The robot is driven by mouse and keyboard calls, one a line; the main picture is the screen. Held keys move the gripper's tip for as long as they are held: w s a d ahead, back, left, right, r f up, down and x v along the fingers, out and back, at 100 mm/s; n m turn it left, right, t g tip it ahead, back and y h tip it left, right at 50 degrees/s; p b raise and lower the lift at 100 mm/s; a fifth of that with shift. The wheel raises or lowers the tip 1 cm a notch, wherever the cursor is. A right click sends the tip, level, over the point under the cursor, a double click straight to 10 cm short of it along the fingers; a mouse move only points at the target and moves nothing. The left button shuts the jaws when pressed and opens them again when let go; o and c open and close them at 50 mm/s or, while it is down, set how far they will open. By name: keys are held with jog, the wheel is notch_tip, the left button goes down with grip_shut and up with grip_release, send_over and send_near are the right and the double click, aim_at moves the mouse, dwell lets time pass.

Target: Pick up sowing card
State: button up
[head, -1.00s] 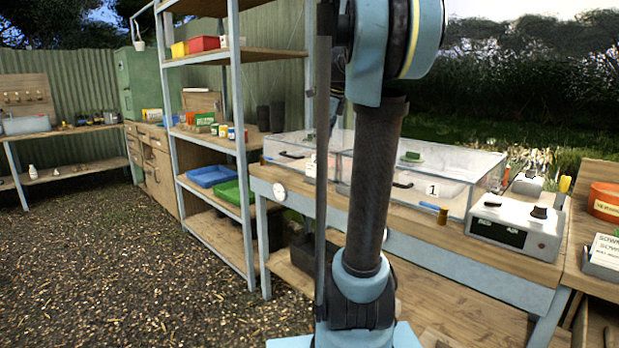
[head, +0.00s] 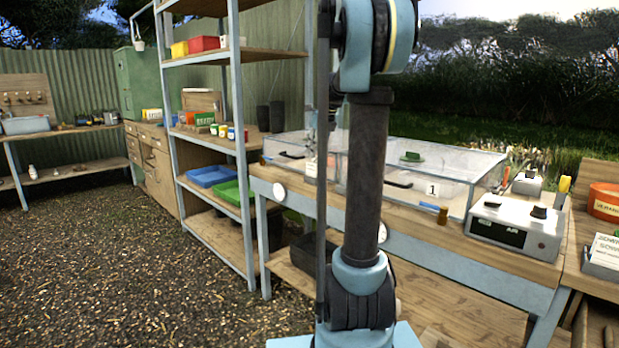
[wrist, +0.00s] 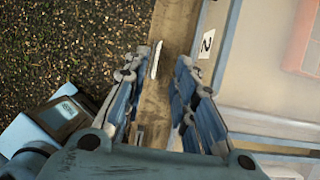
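A white card with dark print, seemingly the sowing card (head: 606,250), stands in a grey holder at the right edge of the head view. It is cut off by the frame, and its small print is unreadable. In the wrist view my gripper (wrist: 155,72) is open, with its two fingers apart and nothing held between them. It points down over the wooden bench edge, beside a clear box with a "2" label (wrist: 207,43). I cannot make out the gripper in the head view. I do not see the card in the wrist view.
Clear propagator boxes (head: 440,165) cover much of the bench (head: 400,229). A white control box (head: 515,224) and an orange-red round container (head: 604,202) stand at the right. A thin white item (wrist: 156,60) shows at the bench edge. Gravel floor (head: 120,270) is open at left.

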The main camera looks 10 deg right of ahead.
aim_at(311, 173)
jog(key=shift+s+x, duration=0.15)
jog(key=shift+x, duration=1.7)
jog(key=shift+s+x, duration=0.15)
jog(key=shift+x, duration=1.65)
jog(key=shift+f, duration=0.1)
grip_shut()
